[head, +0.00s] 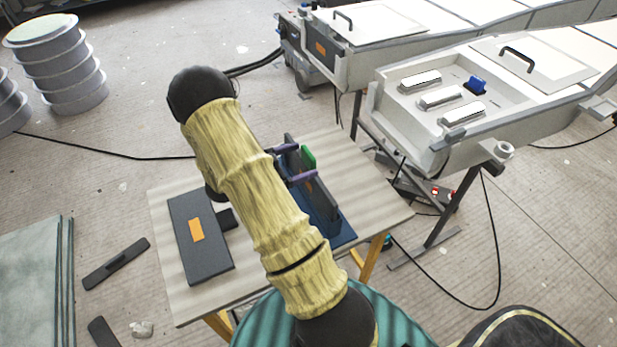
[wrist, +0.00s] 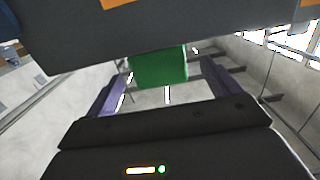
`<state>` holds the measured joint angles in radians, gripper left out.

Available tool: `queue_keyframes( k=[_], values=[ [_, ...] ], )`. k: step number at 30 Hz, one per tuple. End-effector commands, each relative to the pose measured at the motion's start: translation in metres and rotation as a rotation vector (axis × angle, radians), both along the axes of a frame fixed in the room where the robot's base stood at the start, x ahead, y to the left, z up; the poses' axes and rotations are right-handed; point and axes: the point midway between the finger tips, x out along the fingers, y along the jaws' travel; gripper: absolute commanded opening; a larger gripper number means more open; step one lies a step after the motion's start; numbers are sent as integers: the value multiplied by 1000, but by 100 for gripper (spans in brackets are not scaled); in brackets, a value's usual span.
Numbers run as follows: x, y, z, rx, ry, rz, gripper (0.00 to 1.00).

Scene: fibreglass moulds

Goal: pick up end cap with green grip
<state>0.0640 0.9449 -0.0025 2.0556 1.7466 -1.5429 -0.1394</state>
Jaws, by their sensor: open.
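The end cap's green grip (head: 308,157) shows at a dark upright plate in a blue rack (head: 342,232) on the table. My arm hides part of the rack. My gripper (head: 293,164) has purple fingers, spread apart at the upright plates. In the wrist view the green grip (wrist: 160,67) lies between the two fingers of my open gripper (wrist: 163,85), with gaps on both sides. I cannot tell how far ahead of the fingertips it is.
A dark panel with an orange label (head: 183,218) lies on the table (head: 365,185), left of my arm. A white mould bench (head: 400,125) with blocks in its tray stands at right. Ribbed drums (head: 62,70) stand at the back left. Cables cross the floor.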

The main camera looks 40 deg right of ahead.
Motion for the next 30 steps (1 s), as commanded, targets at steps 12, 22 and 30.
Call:
queue_keyframes(
  k=[12, 22, 30],
  values=[
    [-13, -47, 0, -2, 0, 0, 89],
    [-12, -47, 0, -1, -1, 1, 89],
    [-12, -47, 0, -1, -1, 1, 71]
  ],
)
